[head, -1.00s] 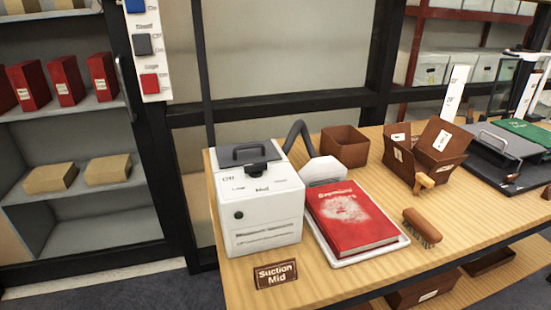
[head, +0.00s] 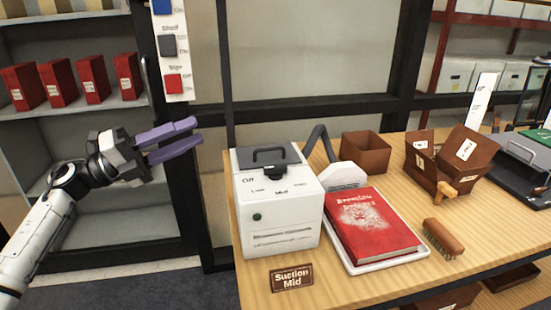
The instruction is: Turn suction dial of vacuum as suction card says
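The white vacuum (head: 280,215) stands at the left end of the wooden table. Its black suction dial (head: 273,172) is on the top, among the printed labels "Off", "Low", "Mid" and one too blurred to read. Which label the dial points to is hard to tell. The brown suction card (head: 292,278) in front of the vacuum reads "Suction Mid". My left gripper (head: 193,136) is in the air left of the vacuum, its purple fingers apart with nothing between them. My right gripper is not in view.
A grey hose runs from the vacuum to a white nozzle (head: 347,176). A red book (head: 372,228) lies on a white tray (head: 385,260) to the right. A brush (head: 443,238), a small brown box (head: 366,152) and an open box (head: 447,160) are further right. A switch panel (head: 173,50) hangs behind my gripper.

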